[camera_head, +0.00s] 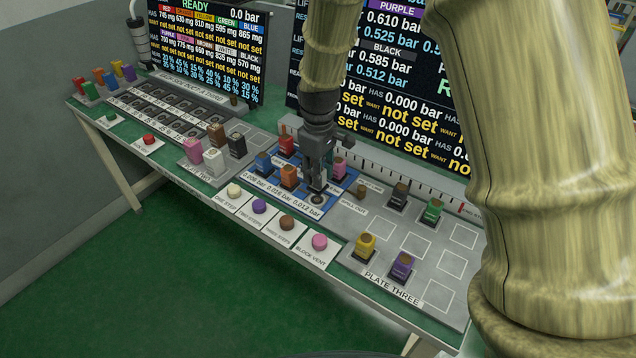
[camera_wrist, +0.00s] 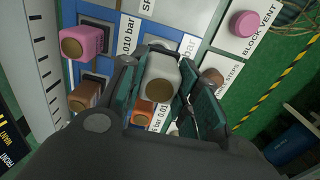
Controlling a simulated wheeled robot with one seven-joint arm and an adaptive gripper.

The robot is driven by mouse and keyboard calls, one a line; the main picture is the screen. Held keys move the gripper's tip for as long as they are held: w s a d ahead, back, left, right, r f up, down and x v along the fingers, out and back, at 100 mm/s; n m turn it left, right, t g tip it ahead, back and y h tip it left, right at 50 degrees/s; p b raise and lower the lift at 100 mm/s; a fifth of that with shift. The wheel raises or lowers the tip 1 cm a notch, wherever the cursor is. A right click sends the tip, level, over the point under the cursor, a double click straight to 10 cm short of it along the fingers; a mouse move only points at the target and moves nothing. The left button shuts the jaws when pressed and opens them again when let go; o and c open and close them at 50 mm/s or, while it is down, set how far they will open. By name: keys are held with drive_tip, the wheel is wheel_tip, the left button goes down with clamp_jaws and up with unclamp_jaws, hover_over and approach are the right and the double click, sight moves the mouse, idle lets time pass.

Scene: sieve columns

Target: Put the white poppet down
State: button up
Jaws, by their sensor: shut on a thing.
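The white poppet (camera_wrist: 162,72), a pale block with a brown round top, is between my fingers in the wrist view. My gripper (camera_wrist: 160,98) is shut on it. In the head view my gripper (camera_head: 316,182) points down over the front right of the blue plate (camera_head: 300,203), by a dark square seat (camera_head: 317,198). The white poppet cannot be made out there, hidden by the fingers. I cannot tell whether its bottom touches the seat.
Orange (camera_head: 289,177), pink (camera_head: 339,168), blue (camera_head: 263,162) and red (camera_head: 286,145) poppets stand close around my gripper. Round buttons, including a pink one (camera_head: 320,242), line the front edge. Grey plate three (camera_head: 420,270) at the right has several empty squares.

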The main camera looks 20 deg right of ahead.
drive_tip(key=f, duration=0.1)
drive_tip(key=w+f, duration=0.1)
drive_tip(key=f, duration=0.1)
drive_tip(key=shift+s+f, duration=0.3)
drive_tip(key=shift+s, duration=0.05)
drive_tip(key=shift+f, duration=0.35)
drive_tip(key=shift+o, duration=0.2)
drive_tip(key=shift+w+a+f, duration=0.1)
drive_tip(key=shift+w+f, duration=0.25)
drive_tip(key=shift+f, duration=0.05)
drive_tip(key=shift+s+r, duration=0.15)
drive_tip(key=shift+s, duration=0.1)
drive_tip(key=shift+c, duration=0.2)
drive_tip(key=o, duration=1.1)
drive_tip(key=shift+w+f, duration=0.15)
drive_tip(key=shift+f, duration=0.05)
drive_tip(key=shift+r, duration=0.1)
wheel_tip(320, 180, up, 12)
drive_tip(key=shift+r+b, duration=0.1)
drive_tip(key=shift+b, duration=0.35)
